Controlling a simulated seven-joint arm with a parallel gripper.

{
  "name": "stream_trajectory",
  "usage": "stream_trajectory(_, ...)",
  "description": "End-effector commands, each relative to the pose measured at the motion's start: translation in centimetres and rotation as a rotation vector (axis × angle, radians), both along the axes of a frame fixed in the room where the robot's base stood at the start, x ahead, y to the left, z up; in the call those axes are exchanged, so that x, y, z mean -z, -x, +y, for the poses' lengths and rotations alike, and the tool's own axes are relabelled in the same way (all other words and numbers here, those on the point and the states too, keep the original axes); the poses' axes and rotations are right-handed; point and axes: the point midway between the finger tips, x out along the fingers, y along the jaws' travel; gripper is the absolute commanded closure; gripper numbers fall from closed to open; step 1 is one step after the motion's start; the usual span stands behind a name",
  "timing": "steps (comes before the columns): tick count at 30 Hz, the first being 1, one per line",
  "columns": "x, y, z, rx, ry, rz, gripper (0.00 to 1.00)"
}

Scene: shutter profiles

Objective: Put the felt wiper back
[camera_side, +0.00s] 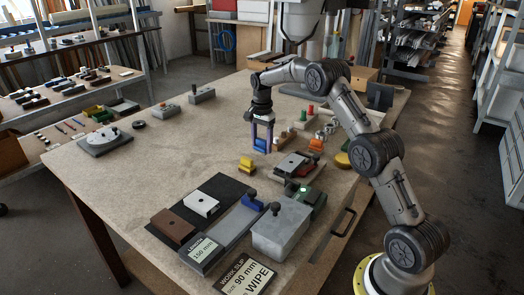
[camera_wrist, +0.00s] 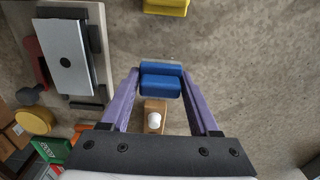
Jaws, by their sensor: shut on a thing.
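My gripper (camera_side: 262,138) points down over the middle right of the table. Its two purple fingers (camera_wrist: 160,78) are shut on a blue block (camera_wrist: 160,86), which looks to be the felt wiper. The block sits crosswise between the fingertips in the wrist view; in the side view it shows low between the fingers (camera_side: 262,149), close to the tabletop. I cannot tell whether it touches the table. A tan block with a white knob (camera_wrist: 154,118) shows behind it, nearer the wrist. A work slip (camera_side: 246,277) at the front edge reads "90 mm" and "WIPE".
A yellow block (camera_side: 246,164) stands near my gripper. A fixture with a pale plate (camera_wrist: 66,55) lies to one side. A grey box (camera_side: 281,229), a brown block (camera_side: 172,227) and a white block (camera_side: 201,204) are at the front. The table's left middle (camera_side: 150,165) is clear.

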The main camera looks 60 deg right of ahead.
Motion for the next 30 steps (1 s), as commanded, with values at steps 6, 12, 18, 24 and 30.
stream_trajectory(6,2.6,0.1,0.0,0.0,-0.001,0.002,0.99)
stream_trajectory(12,2.6,0.1,0.0,0.0,-0.001,0.001,0.99)
stream_trajectory(18,3.0,0.1,0.1,0.0,-0.001,0.002,0.31)
stream_trajectory(24,3.0,0.1,0.1,0.0,-0.001,0.003,0.08)
stream_trajectory(30,2.9,0.1,0.1,0.0,-0.001,0.002,0.08)
